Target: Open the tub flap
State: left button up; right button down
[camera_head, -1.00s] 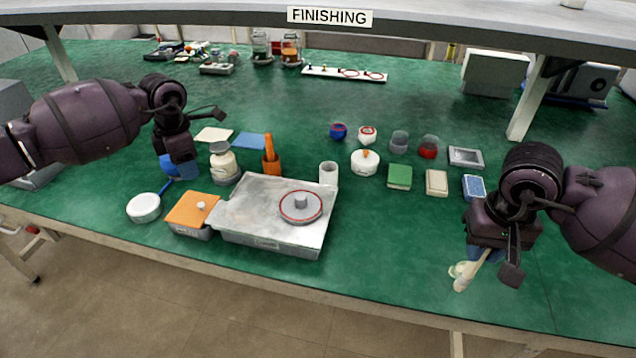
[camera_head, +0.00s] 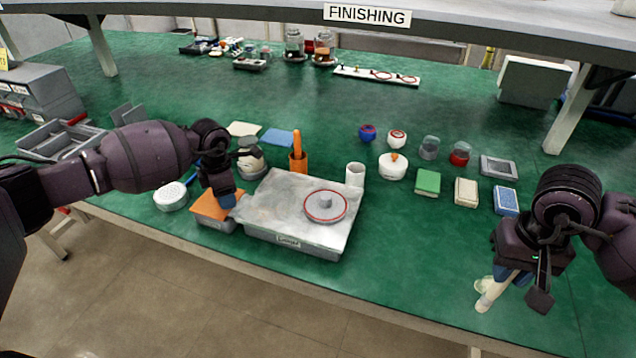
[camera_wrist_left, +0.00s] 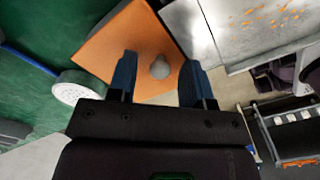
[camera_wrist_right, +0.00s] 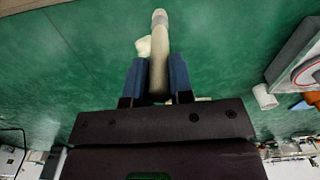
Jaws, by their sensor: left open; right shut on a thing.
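The tub (camera_head: 214,225) is a small grey box with an orange flap (camera_head: 207,208) on top, at the table's front left. The flap looks shut. In the left wrist view the flap (camera_wrist_left: 125,45) carries a round grey knob (camera_wrist_left: 160,68). My left gripper (camera_wrist_left: 156,77) is open, with one blue fingertip on each side of the knob in that view; whether they touch it I cannot tell. In the head view this gripper (camera_head: 224,200) hides the knob. My right gripper (camera_head: 512,272) is shut on a pale cylindrical object (camera_wrist_right: 159,45), held near the front edge.
A large grey box (camera_head: 290,240) with a red-ringed disc (camera_head: 325,206) on its lid stands right beside the tub. A white perforated round item (camera_head: 171,196) lies to its left. A jar (camera_head: 251,160) and an orange holder (camera_head: 298,160) stand behind.

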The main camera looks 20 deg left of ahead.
pick_arm(q)
grip_shut()
pick_arm(e)
jog(key=shift+a, duration=0.1)
dwell(0.4)
